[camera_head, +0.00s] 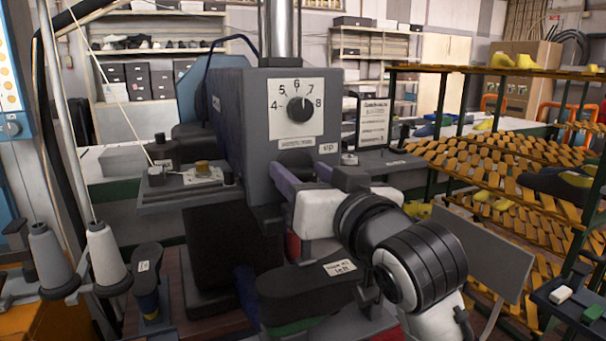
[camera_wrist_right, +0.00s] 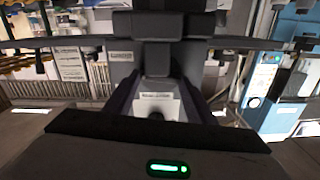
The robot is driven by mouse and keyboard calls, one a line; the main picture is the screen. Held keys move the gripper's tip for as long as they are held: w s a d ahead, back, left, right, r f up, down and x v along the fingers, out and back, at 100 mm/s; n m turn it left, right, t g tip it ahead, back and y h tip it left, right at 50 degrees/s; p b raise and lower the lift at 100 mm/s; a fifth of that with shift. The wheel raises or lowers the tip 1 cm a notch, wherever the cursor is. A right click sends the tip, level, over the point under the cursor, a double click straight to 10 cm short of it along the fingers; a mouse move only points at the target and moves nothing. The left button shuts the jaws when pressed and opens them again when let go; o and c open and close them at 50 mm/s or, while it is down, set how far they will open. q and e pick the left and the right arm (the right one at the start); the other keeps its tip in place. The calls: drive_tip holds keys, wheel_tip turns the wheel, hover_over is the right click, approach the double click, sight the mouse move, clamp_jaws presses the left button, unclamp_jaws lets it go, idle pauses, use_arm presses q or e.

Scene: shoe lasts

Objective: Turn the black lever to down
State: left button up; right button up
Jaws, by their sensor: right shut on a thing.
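The grey machine (camera_head: 240,125) stands in the middle of the head view, with a numbered dial (camera_head: 300,108) and an "up" label (camera_head: 328,148) on its front. My right gripper (camera_head: 300,168) is at the machine front, just below the dial. Its fingers are shut on a dark block-like part, which seems to be the black lever (camera_wrist_right: 158,58), seen between the fingertips in the wrist view. In the head view the gripper and wrist mostly hide the lever, so its exact angle cannot be told. My left gripper is not in view.
A black shoe last marked "left" (camera_head: 315,290) lies below my right wrist. Thread cones (camera_head: 105,255) stand at the left. A rack of slatted shelves (camera_head: 500,165) with yellow lasts fills the right side. A flat metal plate (camera_head: 185,190) juts out left of the gripper.

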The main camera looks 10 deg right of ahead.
drive_tip(key=m, duration=0.5)
drive_tip(key=shift+d, duration=0.1)
drive_tip(key=shift+m, duration=0.3)
idle(0.4)
drive_tip(key=o, duration=1)
drive_tip(key=shift+o, duration=0.2)
